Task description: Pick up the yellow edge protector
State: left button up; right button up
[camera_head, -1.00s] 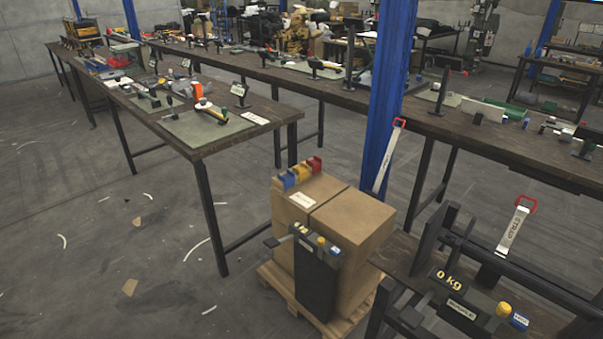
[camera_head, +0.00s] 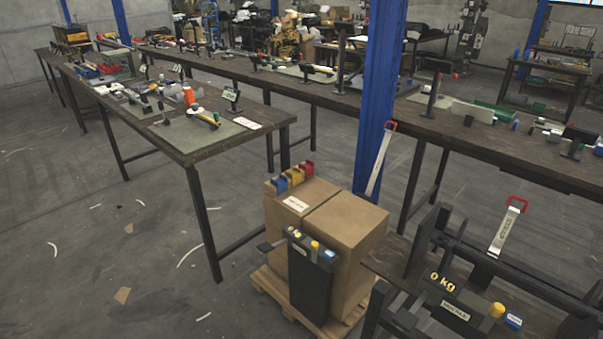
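The yellow edge protector (camera_head: 296,177) sits on the top back-left edge of a cardboard carton stack (camera_head: 345,220). It stands in a row between a blue edge protector (camera_head: 281,184) and a red edge protector (camera_head: 308,169). The three are close together; I cannot tell whether they touch. Neither of my grippers shows in the head view.
The cartons stand on a wooden pallet (camera_head: 267,284), with a dark post-like device (camera_head: 311,280) in front. A workbench (camera_head: 230,146) is behind left, a blue column (camera_head: 380,100) behind right. The left floor is mostly open.

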aim_at(296, 175)
jog(key=i+j+z, duration=0.15)
jog(key=i+j, duration=0.45)
jog(key=i+j+z, duration=0.2)
jog(key=i+j, duration=0.35)
jog(key=j, duration=0.2)
